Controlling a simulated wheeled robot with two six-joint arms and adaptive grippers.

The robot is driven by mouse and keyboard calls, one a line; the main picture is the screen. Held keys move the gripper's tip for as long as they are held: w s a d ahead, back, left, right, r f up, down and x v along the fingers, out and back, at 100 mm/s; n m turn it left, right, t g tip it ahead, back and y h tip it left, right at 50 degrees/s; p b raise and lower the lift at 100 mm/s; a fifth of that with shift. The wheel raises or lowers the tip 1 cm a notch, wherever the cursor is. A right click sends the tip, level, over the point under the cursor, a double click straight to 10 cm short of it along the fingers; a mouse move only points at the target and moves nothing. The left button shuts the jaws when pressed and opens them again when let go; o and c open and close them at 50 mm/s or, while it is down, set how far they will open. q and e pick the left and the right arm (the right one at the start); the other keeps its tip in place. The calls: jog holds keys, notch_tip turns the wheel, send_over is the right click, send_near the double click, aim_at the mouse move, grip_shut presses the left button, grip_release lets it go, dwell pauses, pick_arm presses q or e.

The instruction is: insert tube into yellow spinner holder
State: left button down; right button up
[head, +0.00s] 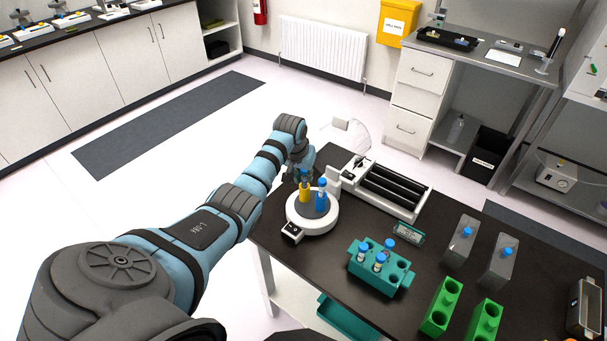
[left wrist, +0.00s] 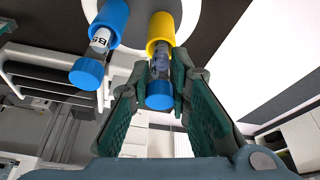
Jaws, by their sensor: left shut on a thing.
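The spinner is a round white device (head: 298,222) on the black table in the head view. A yellow holder (head: 305,190) and a blue holder (head: 321,204) stand on it. My left gripper (head: 303,172) is above the yellow holder. In the left wrist view its green fingers (left wrist: 163,108) are shut on a clear tube with a blue cap (left wrist: 159,95). The tube lines up with the yellow holder (left wrist: 160,30), and its far end is at or inside the mouth; the depth is unclear. Another blue-capped tube (left wrist: 88,74) sits in the blue holder (left wrist: 112,22).
A white device with black rollers (head: 390,190) stands close behind the spinner. A teal rack (head: 366,278) with several blue-capped tubes is at the front right. Grey blocks (head: 462,244) and green blocks (head: 441,310) stand further right.

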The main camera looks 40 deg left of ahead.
pick_arm(q)
jog(key=shift+f, duration=0.35)
jog(key=c, duration=1.4)
grip_release()
jog(key=shift+r, duration=0.1)
jog(key=v, duration=1.2)
jog(key=shift+s, duration=0.1)
